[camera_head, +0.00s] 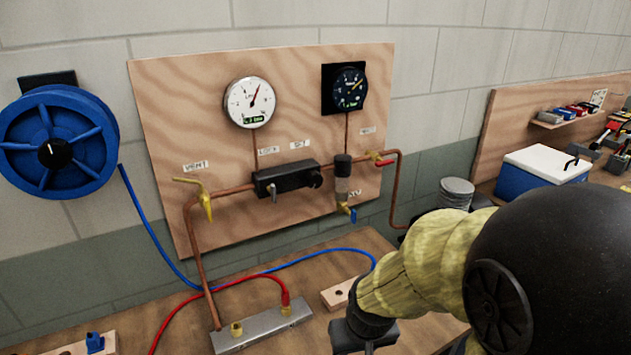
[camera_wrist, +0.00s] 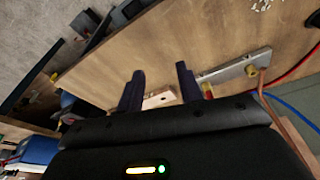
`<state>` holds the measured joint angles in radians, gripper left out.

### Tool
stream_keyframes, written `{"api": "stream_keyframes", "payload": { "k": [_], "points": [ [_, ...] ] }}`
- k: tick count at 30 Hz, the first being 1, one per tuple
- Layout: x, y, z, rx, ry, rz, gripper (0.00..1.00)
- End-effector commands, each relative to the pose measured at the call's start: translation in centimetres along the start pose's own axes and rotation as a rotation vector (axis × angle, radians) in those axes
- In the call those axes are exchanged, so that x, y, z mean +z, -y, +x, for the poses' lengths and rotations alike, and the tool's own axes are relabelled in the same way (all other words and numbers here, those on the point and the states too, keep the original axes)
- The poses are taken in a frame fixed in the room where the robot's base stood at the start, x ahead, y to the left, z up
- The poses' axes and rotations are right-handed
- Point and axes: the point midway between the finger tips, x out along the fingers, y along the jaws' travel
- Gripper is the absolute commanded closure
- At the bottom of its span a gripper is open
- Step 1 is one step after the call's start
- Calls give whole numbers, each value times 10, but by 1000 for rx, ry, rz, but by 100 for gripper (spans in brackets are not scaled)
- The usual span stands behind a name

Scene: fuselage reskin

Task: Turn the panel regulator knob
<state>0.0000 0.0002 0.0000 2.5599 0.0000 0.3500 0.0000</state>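The plywood panel (camera_head: 225,110) stands against the wall in the head view. The wrist view does not show the knob.
A white gauge (camera_head: 250,102) and a black gauge (camera_head: 349,88) sit above the block. Copper pipes cross the panel. A metal manifold (camera_head: 262,328) with hoses and a wooden block (camera_head: 339,295) lie on the bench.

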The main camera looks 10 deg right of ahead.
Motion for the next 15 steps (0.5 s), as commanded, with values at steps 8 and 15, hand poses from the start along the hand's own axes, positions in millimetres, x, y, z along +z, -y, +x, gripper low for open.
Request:
{"api": "stream_keyframes", "payload": {
  "k": [8, 15],
  "points": [
    [-4, -2, 0, 3, -13, 1, 38],
    [-59, -22, 6, 37, -205, 0, 35]
  ]
}}
